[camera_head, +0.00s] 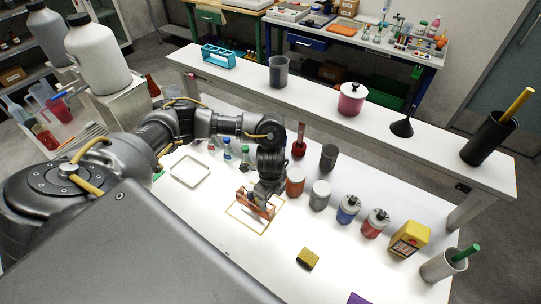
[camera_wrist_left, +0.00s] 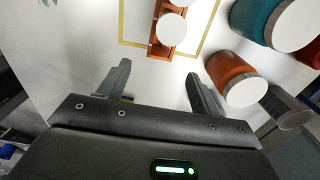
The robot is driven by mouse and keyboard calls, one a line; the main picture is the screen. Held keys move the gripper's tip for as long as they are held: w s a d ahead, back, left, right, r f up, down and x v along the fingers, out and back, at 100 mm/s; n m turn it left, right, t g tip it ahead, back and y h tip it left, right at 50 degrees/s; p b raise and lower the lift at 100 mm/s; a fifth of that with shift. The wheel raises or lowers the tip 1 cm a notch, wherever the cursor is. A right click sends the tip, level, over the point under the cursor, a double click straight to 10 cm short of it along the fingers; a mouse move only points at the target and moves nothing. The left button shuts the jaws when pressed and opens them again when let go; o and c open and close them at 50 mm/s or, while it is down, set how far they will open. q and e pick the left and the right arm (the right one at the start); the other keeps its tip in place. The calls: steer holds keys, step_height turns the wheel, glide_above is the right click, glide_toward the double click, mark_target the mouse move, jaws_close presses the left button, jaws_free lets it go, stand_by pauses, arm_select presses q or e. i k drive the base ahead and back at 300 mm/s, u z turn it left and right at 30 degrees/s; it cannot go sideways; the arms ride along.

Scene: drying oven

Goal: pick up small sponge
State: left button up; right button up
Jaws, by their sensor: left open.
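A small sponge (camera_head: 307,259), yellow on top with a dark side, lies on the white table near its front middle. It does not show in the left wrist view. My left gripper (camera_head: 267,190) is over the table, behind and to the left of the sponge and apart from it. In the left wrist view the two fingers of the gripper (camera_wrist_left: 158,76) are spread, with nothing between them. An orange rack (camera_wrist_left: 155,47) is just beyond the fingertips, inside a yellow outlined square. My right gripper is not in view.
A white tray (camera_head: 190,170) lies to the left. The table around the sponge is clear.

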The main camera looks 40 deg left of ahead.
mark_target(306, 257)
steer(key=k, duration=2)
